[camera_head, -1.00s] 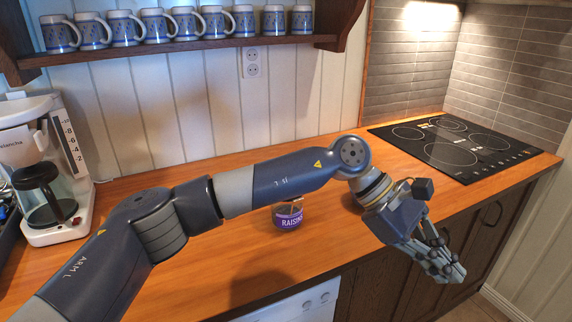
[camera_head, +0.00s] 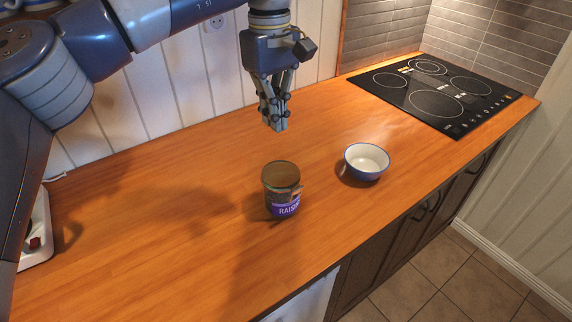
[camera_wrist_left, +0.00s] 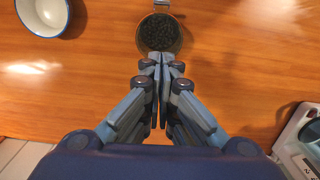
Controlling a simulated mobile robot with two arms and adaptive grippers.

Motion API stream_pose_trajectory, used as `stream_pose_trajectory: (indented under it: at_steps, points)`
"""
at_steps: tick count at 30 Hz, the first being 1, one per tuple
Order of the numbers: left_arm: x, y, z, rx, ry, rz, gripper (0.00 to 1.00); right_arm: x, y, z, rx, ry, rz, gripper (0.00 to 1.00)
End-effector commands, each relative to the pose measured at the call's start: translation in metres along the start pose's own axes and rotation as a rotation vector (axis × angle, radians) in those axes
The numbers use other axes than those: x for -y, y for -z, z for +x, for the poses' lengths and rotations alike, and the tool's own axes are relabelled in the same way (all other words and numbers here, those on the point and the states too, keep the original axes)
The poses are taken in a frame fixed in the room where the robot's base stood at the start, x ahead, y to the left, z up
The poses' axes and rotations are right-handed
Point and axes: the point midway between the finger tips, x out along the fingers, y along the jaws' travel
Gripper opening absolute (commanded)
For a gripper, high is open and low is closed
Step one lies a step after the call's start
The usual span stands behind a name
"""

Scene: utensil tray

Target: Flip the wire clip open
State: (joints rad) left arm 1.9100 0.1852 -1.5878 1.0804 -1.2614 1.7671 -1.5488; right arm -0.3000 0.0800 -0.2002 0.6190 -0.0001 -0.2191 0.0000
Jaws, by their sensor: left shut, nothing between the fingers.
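A glass jar with a purple raisins label (camera_head: 284,209) stands upright on the wooden counter. Its round top (camera_wrist_left: 160,32) shows dark contents in the left wrist view. The wire clip is small; a bit of metal shows at the jar's upper front right (camera_head: 297,188), and its exact position cannot be told. My left gripper (camera_head: 278,127) points down above and behind the jar, shut and empty. In the left wrist view its fingertips (camera_wrist_left: 161,62) appear just below the jar's rim in the picture. My right gripper is not in view.
A white bowl with a blue rim (camera_head: 367,161) stands right of the jar. A black cooktop (camera_head: 436,92) lies farther right. The coffee maker's base (camera_head: 38,232) is at the left edge. The counter (camera_head: 150,240) left of the jar is clear.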

Motion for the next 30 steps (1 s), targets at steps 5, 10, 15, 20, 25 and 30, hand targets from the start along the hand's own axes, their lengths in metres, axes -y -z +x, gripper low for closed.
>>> stream_pose_trajectory:
  at_steps: [5, 10, 15, 20, 25, 30]
  points:
    - [0.0, 0.0, 0.007, 0.002, 0.0, 0.0, 0.0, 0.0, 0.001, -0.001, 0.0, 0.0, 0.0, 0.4]
    - [0.0, -0.001, 0.034, 0.003, 0.003, 0.0, 0.0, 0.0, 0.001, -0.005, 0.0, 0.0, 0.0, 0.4]
    - [0.001, -0.001, 0.07, 0.003, 0.003, 0.0, 0.0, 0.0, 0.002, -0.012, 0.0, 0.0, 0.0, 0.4]
    - [0.0, -0.001, 0.103, 0.004, 0.001, 0.001, 0.0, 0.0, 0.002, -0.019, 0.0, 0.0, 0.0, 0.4]
    - [0.0, -0.027, 0.104, 0.001, -0.001, 0.003, 0.0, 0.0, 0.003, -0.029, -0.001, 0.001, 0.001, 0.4]
    - [0.0, -0.038, 0.109, 0.001, -0.002, -0.002, 0.0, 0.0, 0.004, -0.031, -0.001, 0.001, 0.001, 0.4]
